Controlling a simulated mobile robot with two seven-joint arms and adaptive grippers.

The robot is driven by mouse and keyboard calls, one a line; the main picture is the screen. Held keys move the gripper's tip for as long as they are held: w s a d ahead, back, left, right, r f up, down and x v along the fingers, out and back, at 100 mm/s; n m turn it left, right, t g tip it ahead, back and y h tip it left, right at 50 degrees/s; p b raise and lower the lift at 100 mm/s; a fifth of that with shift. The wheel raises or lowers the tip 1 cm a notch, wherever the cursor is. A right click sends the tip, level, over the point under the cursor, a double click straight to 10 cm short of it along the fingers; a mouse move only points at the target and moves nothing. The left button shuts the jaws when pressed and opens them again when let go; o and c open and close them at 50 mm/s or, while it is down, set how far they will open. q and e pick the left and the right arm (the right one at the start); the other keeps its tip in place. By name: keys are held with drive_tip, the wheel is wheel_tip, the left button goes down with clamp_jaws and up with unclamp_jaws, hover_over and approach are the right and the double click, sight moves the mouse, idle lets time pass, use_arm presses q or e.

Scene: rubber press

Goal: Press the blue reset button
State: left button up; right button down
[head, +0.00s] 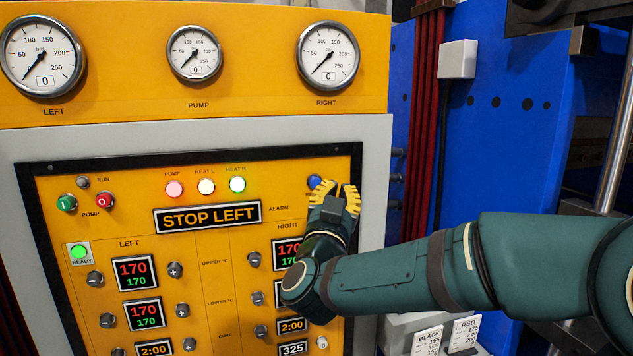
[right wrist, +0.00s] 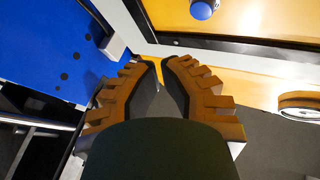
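The blue reset button (head: 314,181) is a small round button on the yellow control panel, at the upper right of its face. In the head view its lower right side lies close to my right gripper (head: 338,190), which hides its surroundings and most of its label. In the right wrist view the blue button (right wrist: 202,10) shows at the top edge, above and right of the fingertips (right wrist: 159,64), with a visible space between. My right gripper looks shut and empty, its yellow ribbed fingers drawn close at the tips. My left gripper is not in view.
The yellow panel (head: 227,290) carries several other buttons, lamps and displays, with a STOP LEFT sign (head: 208,216). Its black frame (head: 375,185) runs close beside my gripper. Three gauges stand above. A blue press body (head: 500,150) stands right; my right arm crosses in front.

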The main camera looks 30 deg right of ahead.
sight(315, 182)
drive_tip(key=shift+w+d, duration=0.25)
drive_tip(key=shift+w, duration=0.75)
drive_tip(key=shift+w+d, duration=0.25)
drive_tip(key=shift+w, duration=0.7)
drive_tip(key=shift+w, duration=0.1)
drive_tip(key=shift+w+d, duration=0.1)
drive_tip(key=shift+w, duration=0.25)
drive_tip(key=shift+w+d, duration=0.2)
drive_tip(key=shift+w, duration=0.6)
idle(1.0)
drive_tip(key=shift+s+b, duration=0.15)
drive_tip(key=shift+b, duration=0.2)
drive_tip(key=shift+s+a+b, duration=0.15)
drive_tip(key=shift+s+b, duration=0.05)
drive_tip(key=shift+s, duration=0.35)
drive_tip(key=shift+s+a+b, duration=0.15)
drive_tip(key=shift+s+b, duration=0.05)
drive_tip(key=shift+s, duration=0.35)
